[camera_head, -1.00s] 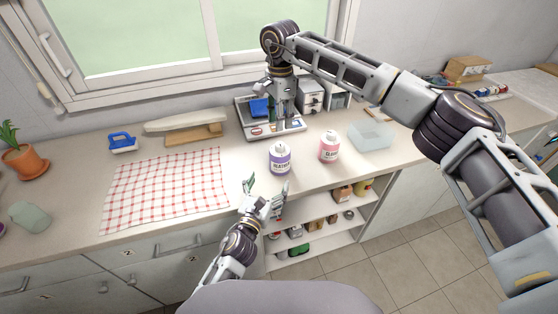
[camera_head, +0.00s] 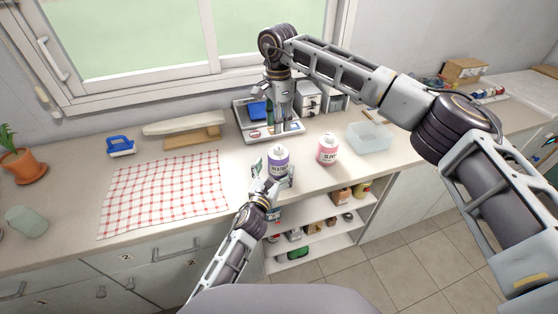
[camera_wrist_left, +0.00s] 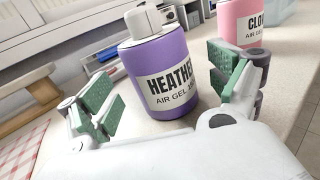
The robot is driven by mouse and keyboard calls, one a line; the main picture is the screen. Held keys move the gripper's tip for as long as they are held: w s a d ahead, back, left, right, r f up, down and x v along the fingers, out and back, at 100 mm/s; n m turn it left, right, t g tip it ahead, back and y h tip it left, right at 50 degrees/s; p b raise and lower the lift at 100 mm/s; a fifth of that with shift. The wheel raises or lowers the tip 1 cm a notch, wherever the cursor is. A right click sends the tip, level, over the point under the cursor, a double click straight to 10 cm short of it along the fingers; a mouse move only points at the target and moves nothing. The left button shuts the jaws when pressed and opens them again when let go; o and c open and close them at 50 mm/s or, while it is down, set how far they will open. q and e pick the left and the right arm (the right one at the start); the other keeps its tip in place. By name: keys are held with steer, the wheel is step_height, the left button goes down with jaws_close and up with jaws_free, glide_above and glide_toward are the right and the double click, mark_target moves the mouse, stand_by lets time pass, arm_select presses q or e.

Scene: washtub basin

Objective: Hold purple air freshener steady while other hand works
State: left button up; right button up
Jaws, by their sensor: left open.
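The purple air freshener (camera_head: 279,160) stands upright on the counter, a purple can with a white cap and a "HEATHER" label. It also shows in the left wrist view (camera_wrist_left: 160,65). My left gripper (camera_head: 272,174) is open, its green-padded fingers (camera_wrist_left: 165,95) on either side of the can's near side, with gaps visible between pads and can. My right gripper (camera_head: 280,124) points down over the tray at the back; I cannot tell whether it is open or shut.
A pink air freshener (camera_head: 328,149) stands just right of the purple one. A clear tub (camera_head: 369,137) is farther right. The tray (camera_head: 246,131) with a blue item is behind. A red-checked cloth (camera_head: 165,195) lies left. The counter's front edge is close below the can.

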mark_target(279, 160)
arm_select(q)
steer(key=shift+x, duration=2.2)
steer(key=c, duration=1.3)
